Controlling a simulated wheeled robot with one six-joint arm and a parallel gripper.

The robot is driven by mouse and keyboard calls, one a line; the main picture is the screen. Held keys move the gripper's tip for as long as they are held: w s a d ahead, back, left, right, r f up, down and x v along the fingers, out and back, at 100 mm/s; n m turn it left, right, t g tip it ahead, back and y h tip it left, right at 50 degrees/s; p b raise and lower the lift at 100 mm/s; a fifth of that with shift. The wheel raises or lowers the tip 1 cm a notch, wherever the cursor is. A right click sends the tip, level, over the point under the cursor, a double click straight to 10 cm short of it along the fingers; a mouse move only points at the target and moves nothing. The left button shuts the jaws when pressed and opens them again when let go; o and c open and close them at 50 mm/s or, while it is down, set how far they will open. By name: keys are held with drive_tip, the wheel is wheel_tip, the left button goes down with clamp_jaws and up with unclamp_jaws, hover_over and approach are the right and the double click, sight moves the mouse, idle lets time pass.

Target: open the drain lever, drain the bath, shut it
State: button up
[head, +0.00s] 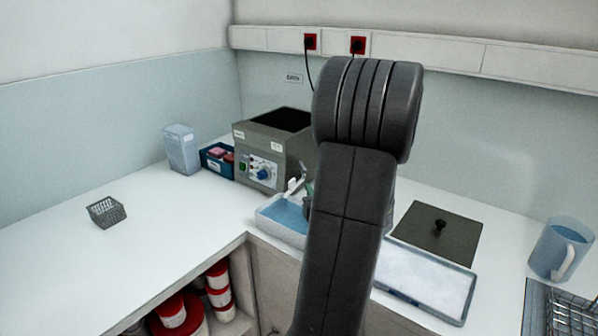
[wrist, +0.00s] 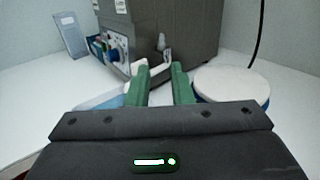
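The bath (head: 258,139) is a grey box with an open dark top and a front panel with a blue knob; it also shows in the wrist view (wrist: 185,28). A pale drain lever and spout (head: 293,187) stick out low at its front right corner; in the wrist view the pale fitting (wrist: 162,44) lies just beyond my fingertips. A pale tray with a blue inside (head: 284,213) sits below the spout. My gripper (wrist: 160,72) has two green fingers held apart, with nothing clearly between them. Whether a finger touches the lever cannot be told. My arm hides most of the gripper in the head view.
A round white-topped container (wrist: 232,84) stands right of my fingers. A dark lid with a knob (head: 438,231), a pale tray (head: 425,283) and a blue jug (head: 561,249) lie to the right. A small basket (head: 105,211) stands on the mostly clear left counter.

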sight(302, 165)
drive_tip(key=p+x, duration=0.3)
drive_tip(key=x, duration=1)
drive_tip(key=shift+w, duration=0.45)
clamp_jaws()
